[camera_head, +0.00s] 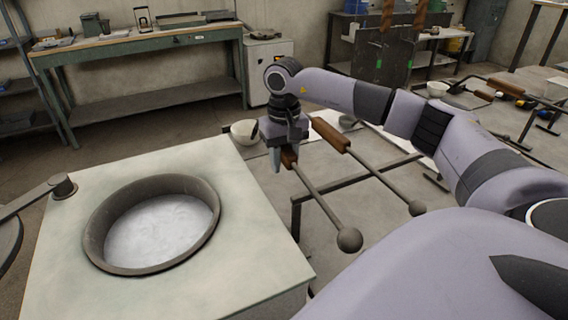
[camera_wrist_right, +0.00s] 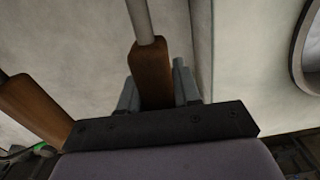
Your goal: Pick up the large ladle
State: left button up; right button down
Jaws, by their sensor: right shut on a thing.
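The large ladle has a brown wooden handle (camera_wrist_right: 152,72), a thin metal rod and a round grey bowl (camera_head: 350,239). My right gripper (camera_head: 281,160) is shut on its wooden handle, with a finger on each side in the right wrist view (camera_wrist_right: 156,88). The rod slopes down to the right in the head view. A second, smaller-looking ladle (camera_head: 375,173) lies to the right, roughly parallel, its brown handle also at the left edge of the right wrist view (camera_wrist_right: 32,105). I cannot tell whether the held ladle touches its stand. My left gripper is not in view.
A pale furnace block (camera_head: 80,285) with a round rim (camera_head: 95,235) around grey contents stands at the left. A dark metal stand (camera_head: 297,215) is under the ladles. A white bowl (camera_head: 245,133) sits behind my gripper. A green workbench (camera_head: 150,52) is at the back.

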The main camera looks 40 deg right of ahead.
jog(key=shift+w+r, duration=0.1)
jog(key=shift+r, duration=0.2)
notch_tip(320, 180, up, 10)
jog(key=shift+r, duration=0.15)
notch_tip(320, 180, up, 9)
jog(key=p, duration=0.3)
jog(key=shift+r, duration=0.2)
